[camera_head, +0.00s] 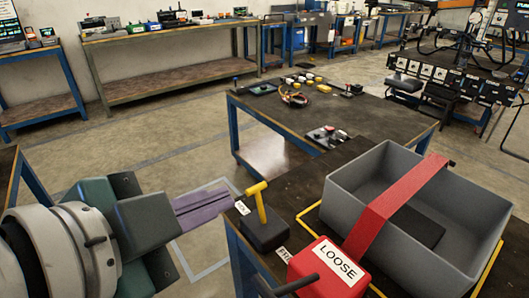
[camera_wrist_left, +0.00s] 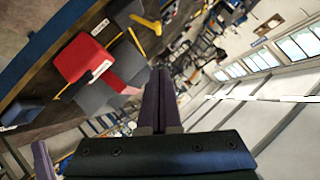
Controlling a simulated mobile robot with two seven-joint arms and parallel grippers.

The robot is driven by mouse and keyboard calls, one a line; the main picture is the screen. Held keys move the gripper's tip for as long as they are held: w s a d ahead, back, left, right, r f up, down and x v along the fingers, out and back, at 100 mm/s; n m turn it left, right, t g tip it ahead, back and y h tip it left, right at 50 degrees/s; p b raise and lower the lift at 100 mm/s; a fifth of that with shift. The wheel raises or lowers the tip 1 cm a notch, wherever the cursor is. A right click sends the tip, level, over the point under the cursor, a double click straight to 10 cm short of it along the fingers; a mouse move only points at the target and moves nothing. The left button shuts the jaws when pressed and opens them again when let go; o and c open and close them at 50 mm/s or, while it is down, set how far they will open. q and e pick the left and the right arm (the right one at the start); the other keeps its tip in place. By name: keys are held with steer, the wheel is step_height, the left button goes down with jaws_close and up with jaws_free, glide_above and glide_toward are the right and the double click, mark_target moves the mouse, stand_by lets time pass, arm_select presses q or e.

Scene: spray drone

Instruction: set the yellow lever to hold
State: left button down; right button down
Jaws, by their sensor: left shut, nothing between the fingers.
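The yellow lever (camera_head: 262,207) has a T-shaped handle and stands on a dark block at the near left corner of the table. A small white tag (camera_head: 243,208) with lettering too small to read is at its left. A second label (camera_head: 283,255), which seems to read FREE, is on the block's near right. My left gripper (camera_head: 232,195) is shut and empty, its purple fingertips just left of the lever; I cannot tell if they touch. In the left wrist view the lever (camera_wrist_left: 148,24) is beyond the fingertips (camera_wrist_left: 159,72). A purple piece at that view's lower left may be my right gripper.
A red block (camera_head: 325,272) marked LOOSE stands right of the lever, with a black handle at its left. A red strap (camera_head: 378,208) crosses a grey bin (camera_head: 345,185) outlined in yellow. Small items lie farther back on the table (camera_head: 380,112). The floor left of it is clear.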

arm_select(q)
steer(key=b, duration=0.1)
glide_toward(263, 185)
steer(key=w+d, duration=0.2)
steer(key=d, duration=0.1)
steer(key=shift+w+a+f+b, duration=0.15)
steer(key=shift+w+f+b, duration=0.45)
steer(key=shift+w+f, duration=0.4)
arm_select(e)
step_height(263, 185, down, 2)
steer(key=shift+f, duration=0.1)
arm_select(q)
steer(key=shift+w+a+f, duration=0.15)
steer(key=shift+w+f, duration=0.1)
steer(key=shift+w+a+g, duration=0.25)
steer(key=shift+w+g, duration=0.05)
steer(key=shift+w, duration=0.05)
arm_select(e)
steer(key=shift+f, duration=0.2)
arm_select(q)
steer(key=shift+w+a+f+n+b, duration=0.25)
steer(key=shift+w+a+n+b, duration=0.15)
steer(key=shift+w+b, duration=0.25)
arm_select(e)
steer(key=shift+f, duration=0.5)
arm_select(q)
steer(key=shift+s+r, duration=0.1)
steer(key=shift+s, duration=0.05)
arm_select(e)
steer(key=shift+r, duration=0.1)
